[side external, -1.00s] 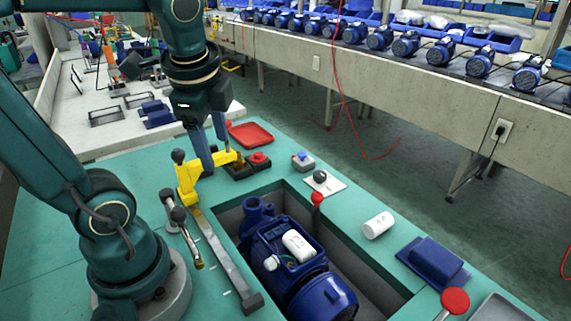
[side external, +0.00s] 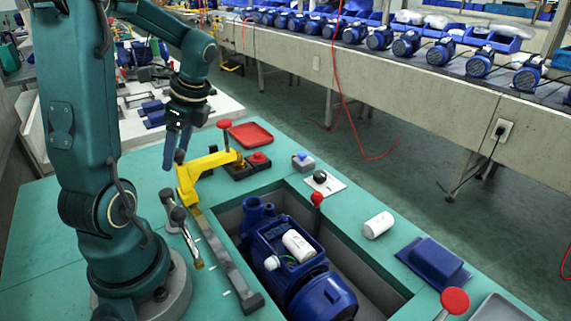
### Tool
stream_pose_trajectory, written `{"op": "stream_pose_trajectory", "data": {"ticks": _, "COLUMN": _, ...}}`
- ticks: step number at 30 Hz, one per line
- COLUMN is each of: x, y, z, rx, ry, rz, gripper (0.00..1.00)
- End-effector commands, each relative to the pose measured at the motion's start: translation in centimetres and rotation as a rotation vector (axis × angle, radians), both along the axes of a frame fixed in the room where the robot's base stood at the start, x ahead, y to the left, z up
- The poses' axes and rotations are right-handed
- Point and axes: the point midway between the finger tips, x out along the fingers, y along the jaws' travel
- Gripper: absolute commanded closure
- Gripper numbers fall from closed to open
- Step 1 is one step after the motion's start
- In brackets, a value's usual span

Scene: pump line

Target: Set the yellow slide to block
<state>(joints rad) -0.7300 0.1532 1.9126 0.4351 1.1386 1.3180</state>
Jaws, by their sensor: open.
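The yellow slide (side external: 187,184) sits at the far end of a grey metal rail (side external: 222,255) on the green bench. Its yellow arm (side external: 215,160) reaches right towards a red-topped knob (side external: 224,125). A dark knob stands on the slide's left end, partly hidden by my fingers. My gripper (side external: 175,158) is open with its fingers pointing down, above and slightly left of the slide in the picture. I cannot tell whether a finger touches the knob. No object shows between the fingers.
A blue pump (side external: 285,255) lies in a recess right of the rail. A red button (side external: 258,158), a red tray (side external: 251,134), a white cylinder (side external: 378,225) and a blue block (side external: 435,262) are on the bench.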

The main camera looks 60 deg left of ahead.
Motion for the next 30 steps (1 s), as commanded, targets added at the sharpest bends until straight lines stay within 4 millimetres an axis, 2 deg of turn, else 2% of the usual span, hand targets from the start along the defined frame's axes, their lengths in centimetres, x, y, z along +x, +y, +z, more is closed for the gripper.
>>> {"op": "stream_pose_trajectory", "data": {"ticks": 8, "x": -0.04, "y": 0.07, "z": -0.23, "rx": 0.001, "ry": -0.002, "rz": -0.001, "gripper": 0.34}}
{"op": "stream_pose_trajectory", "data": {"ticks": 11, "x": -0.04, "y": 0.06, "z": -0.22, "rx": 0.001, "ry": -0.002, "rz": -0.001, "gripper": 0.68}}
{"op": "stream_pose_trajectory", "data": {"ticks": 13, "x": -0.03, "y": 0.06, "z": -0.21, "rx": 0.001, "ry": -0.002, "rz": -0.001, "gripper": 0.95}}
{"op": "stream_pose_trajectory", "data": {"ticks": 14, "x": -0.03, "y": 0.06, "z": -0.21, "rx": 0.001, "ry": -0.002, "rz": -0.001, "gripper": 1.0}}
{"op": "stream_pose_trajectory", "data": {"ticks": 30, "x": -0.02, "y": 0.06, "z": -0.17, "rx": 0.002, "ry": -0.002, "rz": -0.001, "gripper": 1.0}}
